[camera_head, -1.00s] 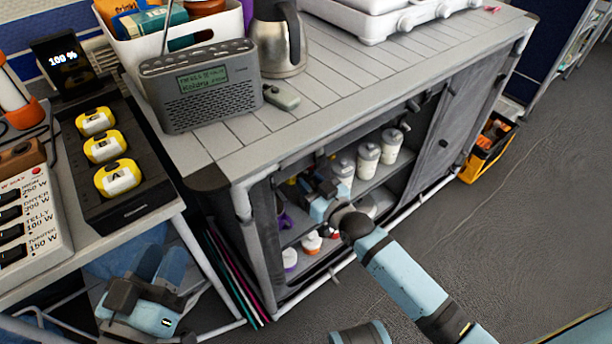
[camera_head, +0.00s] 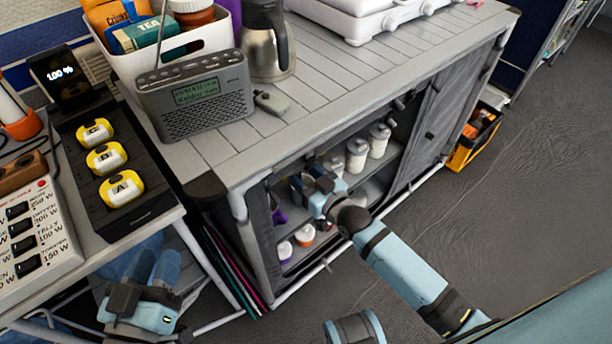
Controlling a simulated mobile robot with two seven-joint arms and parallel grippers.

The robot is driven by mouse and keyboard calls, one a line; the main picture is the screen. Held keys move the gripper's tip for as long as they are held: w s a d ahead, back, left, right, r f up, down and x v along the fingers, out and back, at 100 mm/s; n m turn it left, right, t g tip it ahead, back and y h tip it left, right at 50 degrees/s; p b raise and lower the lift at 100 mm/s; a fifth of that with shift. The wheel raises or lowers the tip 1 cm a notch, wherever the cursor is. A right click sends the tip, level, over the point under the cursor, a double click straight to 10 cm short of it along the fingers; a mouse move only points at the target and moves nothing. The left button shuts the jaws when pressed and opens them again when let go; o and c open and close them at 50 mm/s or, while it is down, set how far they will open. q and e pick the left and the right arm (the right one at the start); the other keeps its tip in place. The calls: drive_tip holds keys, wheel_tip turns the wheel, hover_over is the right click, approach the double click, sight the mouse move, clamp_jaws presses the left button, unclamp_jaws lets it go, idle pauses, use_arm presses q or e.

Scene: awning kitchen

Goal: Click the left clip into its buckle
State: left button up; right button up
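My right gripper (camera_head: 312,183) is at the open front of the grey camping cabinet (camera_head: 290,125), just below the countertop edge. Its fingers are dark and small against the shelf, so I cannot tell whether they hold anything. I cannot make out the left clip or its buckle. Small dark fittings (camera_head: 399,104) show under the countertop edge, right of the gripper, but I cannot tell what they are.
A radio (camera_head: 195,97), a kettle (camera_head: 266,45) and a white bin (camera_head: 150,60) stand on the countertop. White jars (camera_head: 357,154) stand on the shelves behind my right gripper. A black charger with yellow packs (camera_head: 121,187) is at left. Open floor lies at right.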

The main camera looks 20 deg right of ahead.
use_arm(q)
wheel_tip(320, 180, down, 6)
drive_tip(key=s+a+g+y+p, duration=0.1)
drive_tip(key=a+g+y+p, duration=0.1)
drive_tip(key=p, duration=0.1)
drive_tip(key=shift+a+g, duration=0.2)
drive_tip(key=shift+g, duration=0.2)
use_arm(e)
drive_tip(key=v, duration=1.3)
drive_tip(key=shift+s, duration=0.4)
use_arm(q)
drive_tip(key=shift+r, duration=0.1)
use_arm(e)
drive_tip(key=shift+d, duration=0.1)
